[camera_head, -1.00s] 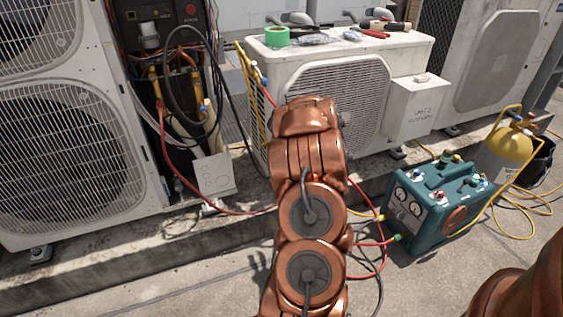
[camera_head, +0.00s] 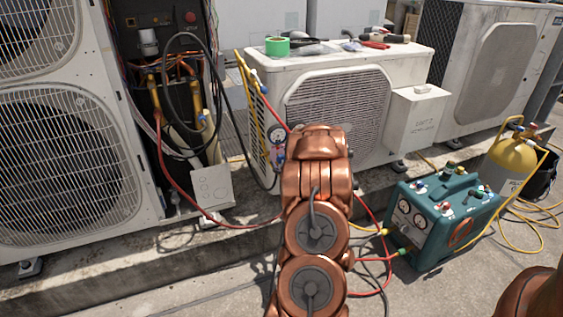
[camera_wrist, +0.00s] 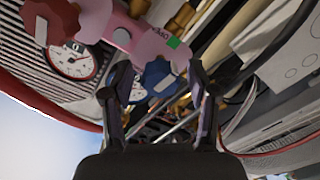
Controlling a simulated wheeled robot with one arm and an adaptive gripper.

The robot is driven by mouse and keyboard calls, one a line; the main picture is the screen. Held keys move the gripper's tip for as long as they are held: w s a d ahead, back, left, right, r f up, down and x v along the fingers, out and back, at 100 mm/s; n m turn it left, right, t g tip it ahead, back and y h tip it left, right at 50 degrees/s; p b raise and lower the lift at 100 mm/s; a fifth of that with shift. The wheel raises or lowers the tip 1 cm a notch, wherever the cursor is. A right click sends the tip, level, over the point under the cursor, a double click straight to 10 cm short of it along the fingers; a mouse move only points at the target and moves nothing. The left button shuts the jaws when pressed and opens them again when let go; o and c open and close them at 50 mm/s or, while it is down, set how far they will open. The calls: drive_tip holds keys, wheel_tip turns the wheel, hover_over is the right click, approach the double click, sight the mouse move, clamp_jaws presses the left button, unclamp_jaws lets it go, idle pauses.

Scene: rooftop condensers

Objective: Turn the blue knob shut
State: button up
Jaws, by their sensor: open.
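The blue knob (camera_wrist: 160,77) shows in the wrist view, a lobed knob on a pink manifold body (camera_wrist: 130,36). My gripper (camera_wrist: 158,84) is open, with one finger on each side of the knob in the picture. I cannot tell whether either finger touches it. A small gauge behind the knob is partly hidden. In the head view, the gauge manifold (camera_head: 278,145) shows just left of my arm, in front of the white condenser (camera_head: 338,100). My arm hides my gripper there, and I cannot make out the blue knob.
In the wrist view, a dark red knob (camera_wrist: 52,22) and a larger gauge (camera_wrist: 72,62) sit to the left. Hoses hang around the manifold. A teal recovery machine (camera_head: 443,218) and a yellow-topped cylinder (camera_head: 510,160) stand on the right. A tall open unit (camera_head: 65,130) stands on the left.

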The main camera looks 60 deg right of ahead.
drive_tip(key=shift+w, duration=0.2)
clamp_jaws()
idle(0.5)
